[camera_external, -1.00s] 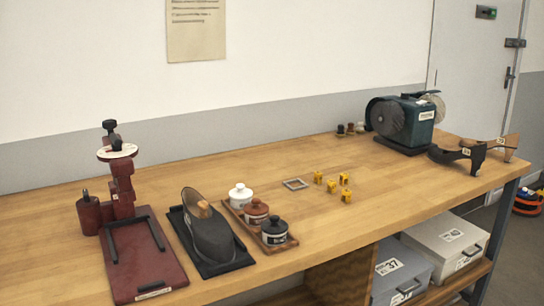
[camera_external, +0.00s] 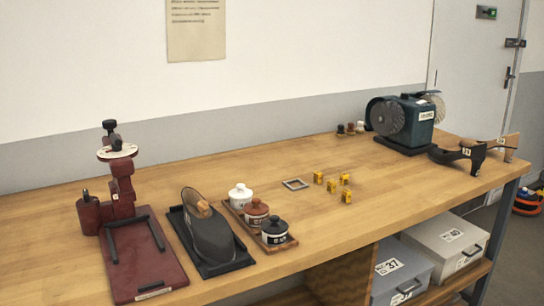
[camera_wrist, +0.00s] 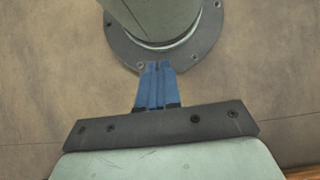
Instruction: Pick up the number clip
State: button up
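Several small yellow clips stand close together on the wooden bench in the external view: a left one (camera_external: 318,178), a middle one (camera_external: 331,186), a back right one (camera_external: 345,180) and a front right one (camera_external: 347,197). They have dark marks too small to read, so I cannot tell which number each bears. My gripper (camera_wrist: 158,66) shows only in the wrist view. Its blue fingers lie side by side with no clear gap and nothing visible between them. No clip shows in that view, and my gripper's distance from the clips cannot be told.
A grey square frame (camera_external: 295,184) lies left of the clips. A tray (camera_external: 285,246) of lidded jars, a shoe on a dark stand (camera_external: 222,267) and a maroon press (camera_external: 150,265) stand further left. A grinder (camera_external: 403,122) stands back right.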

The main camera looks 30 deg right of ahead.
jog(key=o, duration=0.9)
jog(key=shift+o, duration=0.2)
